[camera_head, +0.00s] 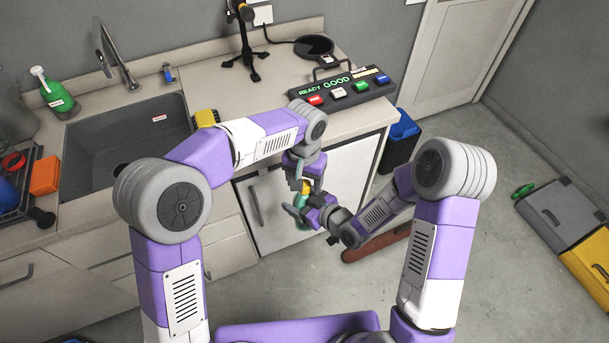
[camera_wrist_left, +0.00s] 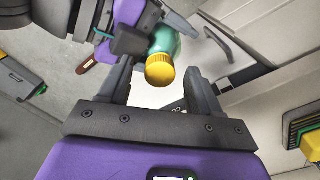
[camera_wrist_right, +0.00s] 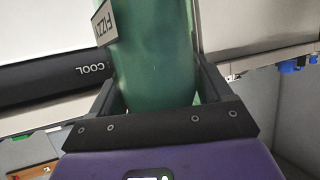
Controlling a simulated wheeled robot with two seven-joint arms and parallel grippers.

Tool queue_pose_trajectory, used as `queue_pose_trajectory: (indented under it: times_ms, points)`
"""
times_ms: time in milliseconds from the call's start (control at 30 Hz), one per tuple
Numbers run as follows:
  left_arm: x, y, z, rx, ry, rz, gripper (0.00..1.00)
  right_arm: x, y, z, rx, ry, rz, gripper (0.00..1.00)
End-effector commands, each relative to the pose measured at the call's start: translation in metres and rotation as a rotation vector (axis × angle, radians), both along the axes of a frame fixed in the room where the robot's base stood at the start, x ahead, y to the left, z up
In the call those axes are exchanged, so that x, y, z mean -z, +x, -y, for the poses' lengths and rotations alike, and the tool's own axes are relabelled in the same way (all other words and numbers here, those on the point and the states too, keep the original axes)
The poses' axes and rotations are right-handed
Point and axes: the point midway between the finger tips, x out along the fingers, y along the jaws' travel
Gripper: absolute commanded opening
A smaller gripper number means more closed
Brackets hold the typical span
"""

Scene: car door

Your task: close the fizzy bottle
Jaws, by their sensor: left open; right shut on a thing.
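I see no contact with the cap. In the head view, my arms partly hide the bottle.
The counter (camera_head: 218,82) with a sink (camera_head: 120,145) lies behind. A panel reading READY GOOD (camera_head: 340,91) with coloured buttons stands on it. A blue-lidded bin (camera_head: 401,130) stands beside the cabinet. A brown-red object (camera_head: 375,246) lies on the floor. Grey and yellow boxes (camera_head: 560,215) are at right.

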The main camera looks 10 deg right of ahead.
Motion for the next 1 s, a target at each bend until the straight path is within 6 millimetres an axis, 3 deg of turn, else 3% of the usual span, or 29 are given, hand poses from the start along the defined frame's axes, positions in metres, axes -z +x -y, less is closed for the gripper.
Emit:
queue_pose_trajectory:
  times_ms: [167,567,767,800,1000]
  points:
    - [-0.0002,0.0001,-0.0002,0.0,0.0,0.0,0.64,-0.0014,0.0006,-0.0005,0.0,0.002,0.004,0.0]
    - [-0.0005,0.0002,-0.0001,0.0,0.0,0.0,0.04,-0.0014,0.0006,-0.0004,0.0,0.002,0.004,0.0]
    - [-0.0006,0.0002,-0.0001,0.007,0.0,0.0,0.04,-0.0013,0.0006,-0.0004,0.0,0.002,0.004,0.0]
    - [-0.0006,0.0002,-0.0002,0.007,0.0,0.0,0.43,-0.0013,0.0006,-0.0004,0.0,0.002,0.004,0.0]
    - [-0.0006,0.0001,-0.0002,0.007,0.0,0.0,0.7,-0.0013,0.0006,-0.0004,0.0,0.002,0.004,0.0]
